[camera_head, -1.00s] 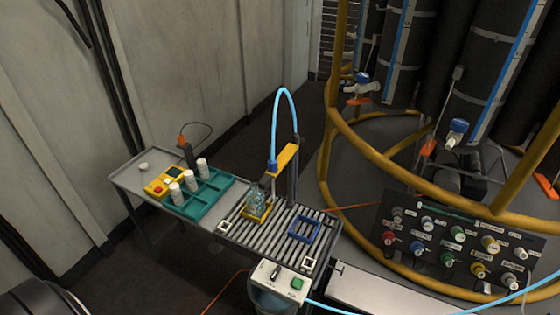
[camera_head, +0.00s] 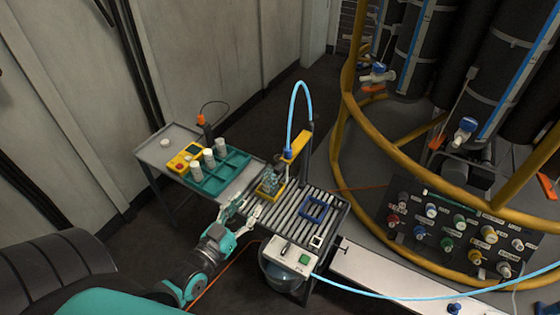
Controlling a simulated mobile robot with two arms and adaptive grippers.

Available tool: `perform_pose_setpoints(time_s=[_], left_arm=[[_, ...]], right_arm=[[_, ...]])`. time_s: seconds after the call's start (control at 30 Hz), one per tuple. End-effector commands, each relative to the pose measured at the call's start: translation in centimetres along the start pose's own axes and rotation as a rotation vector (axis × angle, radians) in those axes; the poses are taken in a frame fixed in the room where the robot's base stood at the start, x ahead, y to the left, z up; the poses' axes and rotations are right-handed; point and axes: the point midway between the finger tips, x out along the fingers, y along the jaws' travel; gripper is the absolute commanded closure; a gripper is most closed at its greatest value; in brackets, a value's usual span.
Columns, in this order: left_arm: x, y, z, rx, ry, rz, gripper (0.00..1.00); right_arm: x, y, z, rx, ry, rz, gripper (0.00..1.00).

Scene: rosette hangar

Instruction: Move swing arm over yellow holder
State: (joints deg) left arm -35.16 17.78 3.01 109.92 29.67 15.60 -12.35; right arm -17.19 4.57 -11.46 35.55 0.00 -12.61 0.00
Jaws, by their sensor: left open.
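The yellow swing arm (camera_head: 298,145) reaches out from a dark upright post on the rack. A light-blue hose loops up from the blue fitting at its outer end. The yellow holder (camera_head: 265,194) sits on the slatted rack, with a clear bottle (camera_head: 270,180) standing in it. The swing arm's outer end is above or very near the bottle; the exact alignment is hard to tell. My left gripper (camera_head: 243,213) is open and empty at the rack's left front edge, apart from the holder and swing arm. My right gripper is not in view.
A blue square holder (camera_head: 316,208) lies empty on the rack's right part. A teal tray (camera_head: 220,172) with several white containers and a yellow box (camera_head: 186,157) stand on the left. A control box (camera_head: 291,257) is at the front. Yellow railing (camera_head: 350,125) borders the right.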

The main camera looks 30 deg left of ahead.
Motion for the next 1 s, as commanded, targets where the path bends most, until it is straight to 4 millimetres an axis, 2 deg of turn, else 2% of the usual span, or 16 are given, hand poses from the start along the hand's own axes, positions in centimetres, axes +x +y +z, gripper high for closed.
perform_pose_setpoints(time_s=[0.17,0.7,0.83,1.0], left_arm=[[2.2,0.0,-0.3,0.0,0.006,0.0,0.56],[13.7,0.0,-0.2,0.0,0.003,0.001,0.56],[15.6,0.0,-0.1,0.001,0.002,0.0,0.56],[17.0,0.0,0.0,0.001,0.001,0.0,0.56]], right_arm=[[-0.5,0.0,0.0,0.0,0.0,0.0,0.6],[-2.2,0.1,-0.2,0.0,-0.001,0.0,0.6],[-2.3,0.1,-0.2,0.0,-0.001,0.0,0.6],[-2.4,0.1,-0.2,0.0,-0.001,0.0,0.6]])
